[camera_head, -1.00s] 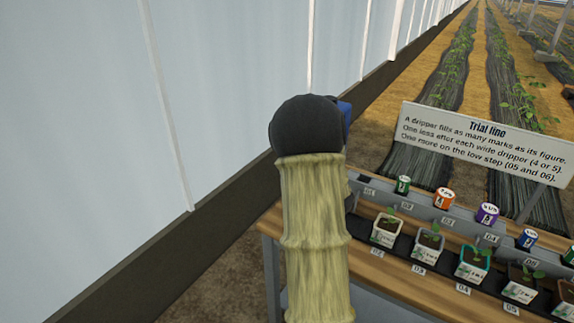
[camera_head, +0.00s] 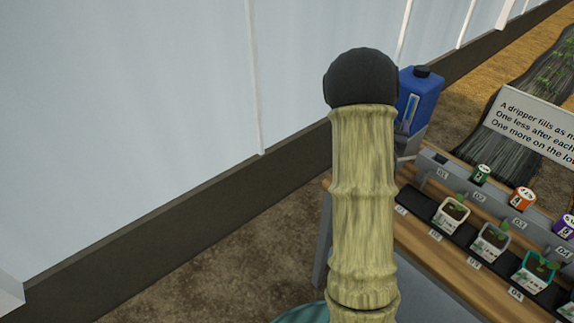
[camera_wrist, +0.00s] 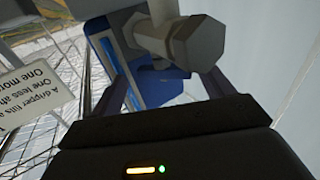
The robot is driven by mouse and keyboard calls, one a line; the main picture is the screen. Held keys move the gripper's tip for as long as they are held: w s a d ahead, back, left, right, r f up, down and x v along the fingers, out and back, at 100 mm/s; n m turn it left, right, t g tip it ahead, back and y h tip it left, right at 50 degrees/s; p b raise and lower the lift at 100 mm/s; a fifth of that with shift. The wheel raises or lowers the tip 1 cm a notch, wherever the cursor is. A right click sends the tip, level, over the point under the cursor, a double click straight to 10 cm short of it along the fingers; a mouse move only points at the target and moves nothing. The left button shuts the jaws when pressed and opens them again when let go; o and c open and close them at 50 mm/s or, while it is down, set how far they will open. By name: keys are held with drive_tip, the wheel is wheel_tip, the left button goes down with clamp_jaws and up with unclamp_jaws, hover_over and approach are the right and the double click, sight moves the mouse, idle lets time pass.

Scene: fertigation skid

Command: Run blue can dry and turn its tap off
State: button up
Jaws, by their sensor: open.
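The blue can (camera_head: 421,93) with a black cap stands at the bench's far left end on a grey stand (camera_head: 411,141). My arm hides its left part. A pale strip runs down its side; I cannot read a level. In the wrist view the blue can (camera_wrist: 104,52) is behind a large grey hexagonal fitting (camera_wrist: 192,42), close to the camera. I cannot tell whether this fitting is the tap. My gripper (camera_wrist: 163,82) has its two fingers apart, with the can and fitting seen beyond and between them. In the head view my arm hides the gripper.
The wooden bench (camera_head: 434,243) carries a grey rail with green, orange and purple small cans, and a row of seedling pots (camera_head: 452,214). A white sign (camera_head: 535,130) stands behind, cut off at the right. A pale wall (camera_head: 130,90) is left; bare ground lies before it.

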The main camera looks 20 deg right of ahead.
drive_tip(key=shift+w+a+r+m+g+h+p, duration=0.1)
drive_tip(key=shift+w+a+m+g+h+p, duration=0.1)
drive_tip(key=shift+m+g+h+p, duration=0.4)
drive_tip(key=shift+w+a+r+m+g+h+p, duration=0.1)
drive_tip(key=shift+w+a+m+g+h+p, duration=0.05)
drive_tip(key=shift+m+g+h+p, duration=0.45)
drive_tip(key=m+g+h+p, duration=0.1)
drive_tip(key=g+p, duration=0.1)
drive_tip(key=m+g+h+p, duration=0.1)
drive_tip(key=m+g+p, duration=0.1)
drive_tip(key=shift+w+a+h, duration=0.1)
drive_tip(key=shift+w+h, duration=0.1)
drive_tip(key=shift+h, duration=0.1)
drive_tip(key=shift+a+f+m+g, duration=0.2)
drive_tip(key=shift+a+m+g, duration=0.1)
drive_tip(key=shift+g, duration=0.1)
drive_tip(key=s+a+n+y, duration=0.2)
drive_tip(key=a+y, duration=0.3)
drive_tip(key=a, duration=0.5)
drive_tip(key=s+a+f+n+y, duration=0.1)
drive_tip(key=s+a+n+y, duration=0.2)
drive_tip(key=a, duration=0.7)
drive_tip(key=s+a+f+n+y, duration=0.1)
drive_tip(key=s+a+n+y, duration=0.2)
drive_tip(key=a+y, duration=0.4)
drive_tip(key=a, duration=0.3)
drive_tip(key=shift+f+n, duration=0.2)
drive_tip(key=shift+n, duration=0.1)
drive_tip(key=shift+a, duration=0.1)
